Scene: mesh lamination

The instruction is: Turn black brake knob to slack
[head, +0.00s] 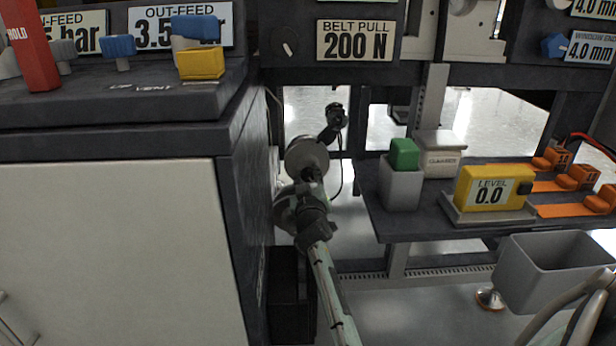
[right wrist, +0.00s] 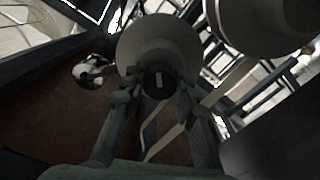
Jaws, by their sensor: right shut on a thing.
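The black brake knob (right wrist: 158,83) sits at the centre of a pale round disc (right wrist: 160,45) in the right wrist view, with a light mark on its face. My right gripper (right wrist: 157,92) has its two fingers on either side of the knob and is shut on it. In the head view my right gripper (head: 312,186) reaches in low, left of the grey shelf, in front of a round grey disc (head: 307,156). The knob is mostly hidden there by the fingers. My left gripper is not in view.
A dark cabinet with a pale door (head: 110,250) stands close on the left. On the right, a shelf (head: 410,226) holds a yellow level box (head: 490,187) and a green-topped block (head: 403,155). A grey bin (head: 550,268) is below. A belt pull dial (head: 285,42) is above.

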